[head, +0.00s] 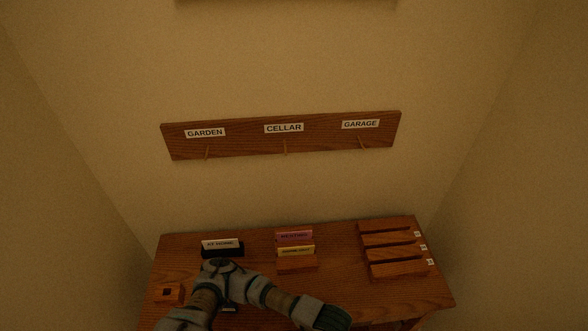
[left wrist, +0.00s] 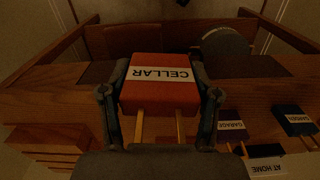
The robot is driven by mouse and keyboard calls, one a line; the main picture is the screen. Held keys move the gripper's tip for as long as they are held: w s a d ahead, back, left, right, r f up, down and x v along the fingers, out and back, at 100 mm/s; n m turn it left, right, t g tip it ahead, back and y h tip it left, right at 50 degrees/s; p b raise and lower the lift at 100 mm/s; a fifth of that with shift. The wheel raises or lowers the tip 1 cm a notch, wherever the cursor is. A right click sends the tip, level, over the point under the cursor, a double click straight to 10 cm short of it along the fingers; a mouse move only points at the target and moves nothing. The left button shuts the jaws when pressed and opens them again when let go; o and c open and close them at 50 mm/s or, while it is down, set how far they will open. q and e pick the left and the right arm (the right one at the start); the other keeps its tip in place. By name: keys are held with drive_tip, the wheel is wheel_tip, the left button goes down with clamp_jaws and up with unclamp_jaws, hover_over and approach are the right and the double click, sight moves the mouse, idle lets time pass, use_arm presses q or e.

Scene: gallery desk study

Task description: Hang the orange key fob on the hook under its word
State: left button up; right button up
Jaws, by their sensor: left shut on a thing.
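In the left wrist view, the orange key fob (left wrist: 160,92) bears the word CELLAR, upside down in the picture. My left gripper (left wrist: 160,100) is shut on it, a finger at each side. Two pale yellow prongs show below the fob. In the head view my left arm reaches over the desk and its dark end (head: 333,318) is at the bottom edge; the fob is hidden there. The hook board (head: 225,144) on the wall carries GARDEN, CELLAR and GARAGE labels. The CELLAR hook (head: 285,147) is the middle one and is bare. My right gripper is not in view.
A purple GARAGE fob (left wrist: 232,125) and a blue GARDEN fob (left wrist: 295,115) are on the desk (head: 345,285). A slotted wooden rack (head: 395,254) is at right. The wall below the hooks is clear.

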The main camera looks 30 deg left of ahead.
use_arm(q)
drive_tip(key=w+a+r+m+p, duration=0.1)
drive_tip(key=w+a+r+p, duration=0.6)
drive_tip(key=w+a+r, duration=0.65)
drive_tip(key=w+a+r+m+p, duration=0.1)
drive_tip(key=w+a+r+p, duration=0.8)
drive_tip(key=r, duration=0.7)
drive_tip(key=w+a+f+b, duration=0.1)
drive_tip(key=w+a+b, duration=0.1)
drive_tip(key=w+a, duration=0.4)
drive_tip(key=w, duration=0.3)
drive_tip(key=shift+a, duration=0.25)
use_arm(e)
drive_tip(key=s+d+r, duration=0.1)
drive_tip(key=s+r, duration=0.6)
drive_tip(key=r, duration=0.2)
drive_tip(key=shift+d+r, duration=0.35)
use_arm(q)
drive_tip(key=shift+d, duration=0.1)
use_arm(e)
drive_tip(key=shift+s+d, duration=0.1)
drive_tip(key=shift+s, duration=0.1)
use_arm(q)
drive_tip(key=shift+a, duration=0.2)
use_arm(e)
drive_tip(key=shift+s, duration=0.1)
